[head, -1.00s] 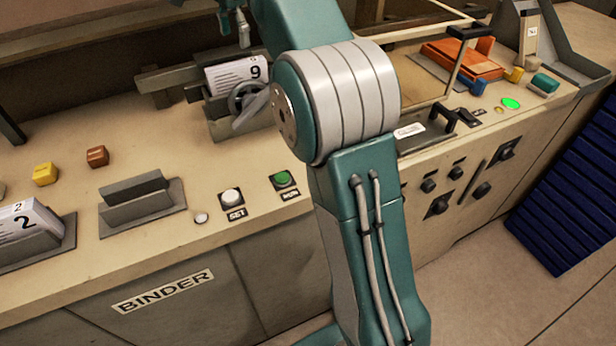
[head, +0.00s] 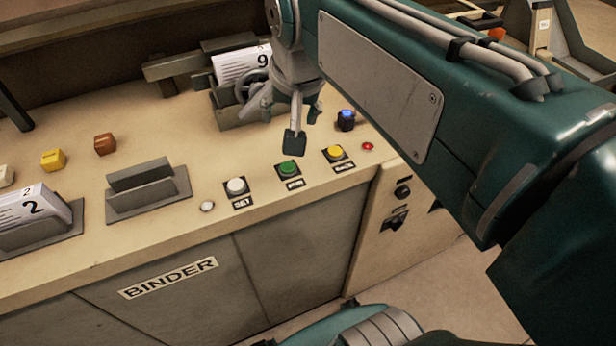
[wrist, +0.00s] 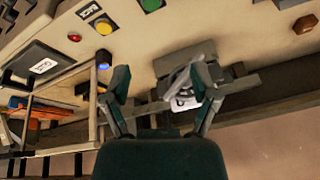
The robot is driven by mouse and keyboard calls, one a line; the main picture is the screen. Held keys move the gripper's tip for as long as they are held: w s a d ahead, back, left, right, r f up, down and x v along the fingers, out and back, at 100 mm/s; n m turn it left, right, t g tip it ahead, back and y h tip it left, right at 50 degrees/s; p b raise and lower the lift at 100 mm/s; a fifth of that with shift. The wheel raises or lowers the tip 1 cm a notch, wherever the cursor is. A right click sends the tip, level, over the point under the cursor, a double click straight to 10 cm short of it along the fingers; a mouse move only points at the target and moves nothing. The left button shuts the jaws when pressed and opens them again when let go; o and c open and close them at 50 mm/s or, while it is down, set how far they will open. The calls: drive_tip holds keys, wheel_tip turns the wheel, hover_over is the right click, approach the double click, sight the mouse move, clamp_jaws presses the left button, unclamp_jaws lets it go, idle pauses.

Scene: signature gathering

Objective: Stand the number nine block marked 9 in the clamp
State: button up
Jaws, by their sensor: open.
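The number nine block (head: 243,66), white with printed lines and a black 9, sits in the grey clamp (head: 229,122) at the back of the bench. Its upper part shows above the clamp; its lower part is hidden. The clamp has a round handwheel on its front. My gripper (head: 287,118) is open and empty, pointing down in front of the clamp's right side. In the wrist view my gripper (wrist: 163,84) has its fingers spread, with the block's white face (wrist: 184,102) partly hidden by the handwheel near the right finger.
A white block marked 2 (head: 34,210) stands in a holder at left. An empty grey slotted holder (head: 145,190) is beside it. White (head: 237,186), green (head: 289,168) and yellow (head: 334,153) buttons line the front edge. A blue knob (head: 346,120) is right of my gripper.

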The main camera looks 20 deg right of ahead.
drive_tip(key=s+f+n+t, duration=0.1)
drive_tip(key=s+f+n, duration=0.3)
drive_tip(key=s+f, duration=0.5)
idle(1.0)
